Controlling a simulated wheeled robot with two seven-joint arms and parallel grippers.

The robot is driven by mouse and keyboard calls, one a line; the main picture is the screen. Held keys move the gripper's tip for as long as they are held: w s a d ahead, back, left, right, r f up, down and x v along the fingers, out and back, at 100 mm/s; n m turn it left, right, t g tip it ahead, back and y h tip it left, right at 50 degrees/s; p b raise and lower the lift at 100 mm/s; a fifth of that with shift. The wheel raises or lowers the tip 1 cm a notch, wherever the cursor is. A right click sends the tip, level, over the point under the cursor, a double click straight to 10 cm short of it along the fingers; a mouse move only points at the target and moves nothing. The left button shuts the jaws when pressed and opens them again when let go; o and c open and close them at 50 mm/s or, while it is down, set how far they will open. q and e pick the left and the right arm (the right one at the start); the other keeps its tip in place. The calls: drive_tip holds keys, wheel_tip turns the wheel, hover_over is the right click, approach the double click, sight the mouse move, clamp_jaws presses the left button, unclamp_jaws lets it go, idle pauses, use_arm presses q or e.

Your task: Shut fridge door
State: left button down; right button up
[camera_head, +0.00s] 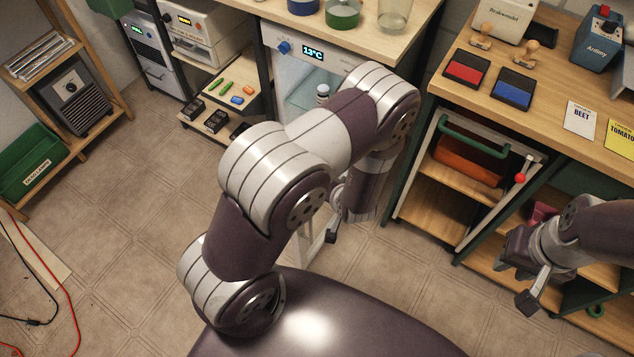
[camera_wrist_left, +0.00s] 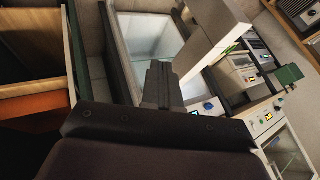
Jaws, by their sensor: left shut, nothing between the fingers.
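The fridge (camera_head: 300,40) stands at the back centre in the head view, with a blue knob and a 13°C display. Its lit interior shows behind my left arm, with a small bottle (camera_head: 322,93) inside. The pale fridge door (camera_wrist_left: 215,45) stands open in the left wrist view, beside the interior. In the head view my arm hides most of it. My left gripper (camera_wrist_left: 160,82) is shut and empty near the door; I cannot tell whether they touch. In the head view it hangs low beyond my arm (camera_head: 334,215). My right gripper (camera_head: 527,282) hangs at the right; its finger gap is unclear.
A workbench (camera_head: 550,95) with stamps, ink pads and seed packets stands at the right, with an open-shelved unit (camera_head: 455,190) below. A low shelf (camera_head: 225,105) with small items is left of the fridge. Cables (camera_head: 45,270) lie on the left floor. The middle-left floor is clear.

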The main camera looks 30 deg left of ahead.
use_arm(q)
drive_tip(key=w+a+f, duration=0.2)
drive_tip(key=a, duration=0.3)
drive_tip(key=shift+a+f, duration=0.2)
drive_tip(key=shift+f, duration=0.2)
